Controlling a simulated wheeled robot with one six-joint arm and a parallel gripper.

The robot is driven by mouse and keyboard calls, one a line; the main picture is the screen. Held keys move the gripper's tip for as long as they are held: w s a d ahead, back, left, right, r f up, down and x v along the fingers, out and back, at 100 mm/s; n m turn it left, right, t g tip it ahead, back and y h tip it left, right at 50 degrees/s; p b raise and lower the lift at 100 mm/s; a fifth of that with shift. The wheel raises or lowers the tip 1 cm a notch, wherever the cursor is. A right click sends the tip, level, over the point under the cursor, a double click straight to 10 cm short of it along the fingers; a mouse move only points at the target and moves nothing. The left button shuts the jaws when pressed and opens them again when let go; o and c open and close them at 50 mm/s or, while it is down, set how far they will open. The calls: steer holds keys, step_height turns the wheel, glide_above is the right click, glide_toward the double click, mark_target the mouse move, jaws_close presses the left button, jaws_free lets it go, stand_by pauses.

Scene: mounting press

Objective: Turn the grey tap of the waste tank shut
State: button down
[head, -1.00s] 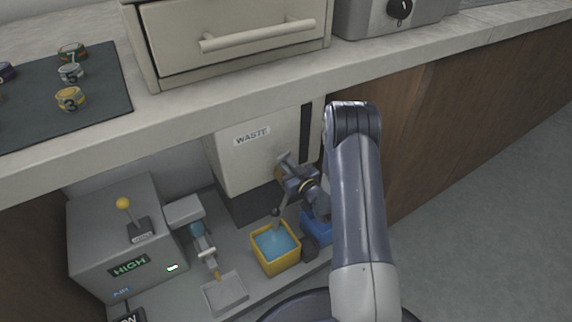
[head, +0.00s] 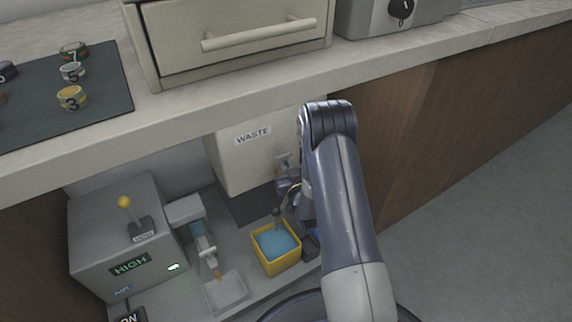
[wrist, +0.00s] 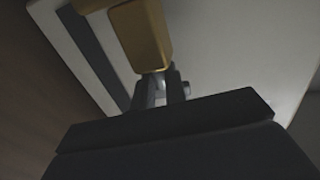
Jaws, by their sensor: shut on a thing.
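The white waste tank (head: 231,165), labelled WASTE, stands under the counter. My gripper is shut on the tap's handle; the grip itself is mostly hidden by my arm in the head view. In the wrist view a brass-coloured part (wrist: 146,38) lies just beyond my fingers (wrist: 160,92), with the pale tank wall behind it. A dark ball-shaped part hangs below the tap, over a yellow container (head: 281,263) holding blue liquid.
A grey machine (head: 112,235) with a yellow-knobbed lever and a HIGH display stands at the left, beside a small dispenser and a grey tray (head: 228,292). The counter edge (head: 215,118) overhangs the tank. Open floor lies at the right.

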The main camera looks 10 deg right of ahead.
steer(key=c, duration=1.5)
jaws_free()
steer(key=s+p, duration=0.1)
steer(key=s, duration=0.2)
steer(key=s+p, duration=0.1)
steer(key=s, duration=0.3)
steer(key=s+d+p, duration=0.1)
steer(key=s, duration=0.2)
steer(key=shift+s, duration=0.35)
steer(key=w+b, duration=0.1)
steer(key=w, duration=0.2)
steer(key=w+b, duration=0.1)
steer(key=w, duration=0.3)
steer(key=w+a+b, duration=0.1)
steer(key=w, duration=0.2)
steer(key=shift+w, duration=0.4)
steer(key=shift+n+y, duration=0.4)
steer(key=shift+y, duration=0.3)
